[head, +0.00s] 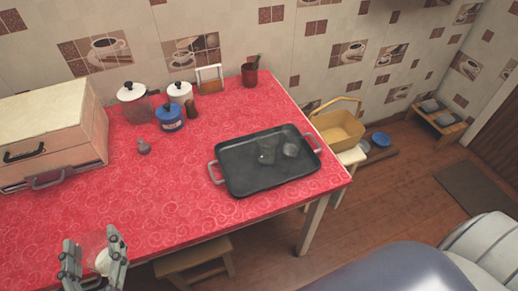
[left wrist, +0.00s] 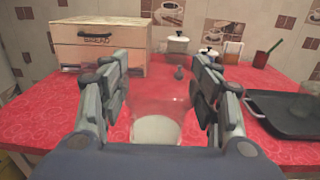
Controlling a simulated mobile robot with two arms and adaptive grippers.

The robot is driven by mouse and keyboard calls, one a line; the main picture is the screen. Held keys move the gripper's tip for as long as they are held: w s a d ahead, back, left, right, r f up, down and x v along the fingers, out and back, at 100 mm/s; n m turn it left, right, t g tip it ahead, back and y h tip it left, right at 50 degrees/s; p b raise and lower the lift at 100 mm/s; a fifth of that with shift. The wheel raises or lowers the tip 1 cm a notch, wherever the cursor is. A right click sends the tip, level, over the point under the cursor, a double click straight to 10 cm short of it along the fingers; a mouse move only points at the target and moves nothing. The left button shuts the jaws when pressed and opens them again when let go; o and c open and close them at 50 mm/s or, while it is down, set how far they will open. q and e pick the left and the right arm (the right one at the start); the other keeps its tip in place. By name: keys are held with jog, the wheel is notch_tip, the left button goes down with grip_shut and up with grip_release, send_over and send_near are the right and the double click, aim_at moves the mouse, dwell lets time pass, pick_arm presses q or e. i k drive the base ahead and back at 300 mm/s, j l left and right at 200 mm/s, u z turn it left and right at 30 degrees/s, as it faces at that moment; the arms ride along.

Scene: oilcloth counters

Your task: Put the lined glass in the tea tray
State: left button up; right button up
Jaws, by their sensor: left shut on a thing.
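My left gripper (head: 94,247) is at the lower left of the head view, by the table's front edge. It is shut on a clear glass (head: 102,263) with a whitish bottom. In the left wrist view the glass (left wrist: 157,128) sits between the two fingers; I cannot make out lines on it. The tea tray (head: 240,181), dark with two grey handles, lies on the table's right part, well to the right of the gripper. Two clear glass pieces (head: 267,152) (head: 291,149) stand on the tray. My right gripper is not in view.
A wooden bread box (head: 50,125) stands at the left. Lidded jars (head: 133,100), a blue pot (head: 170,119), a napkin holder (head: 209,80) and a red cup (head: 250,75) line the back. A small grey item (head: 144,147) stands mid-table. The red cloth (head: 160,205) before the tray is clear.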

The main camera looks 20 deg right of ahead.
aim_at(241, 168)
jog(key=i+z, duration=0.2)
jog(key=z, duration=0.15)
jog(key=i+j+z, duration=0.15)
jog(key=z, duration=0.7)
jog(key=i, duration=0.05)
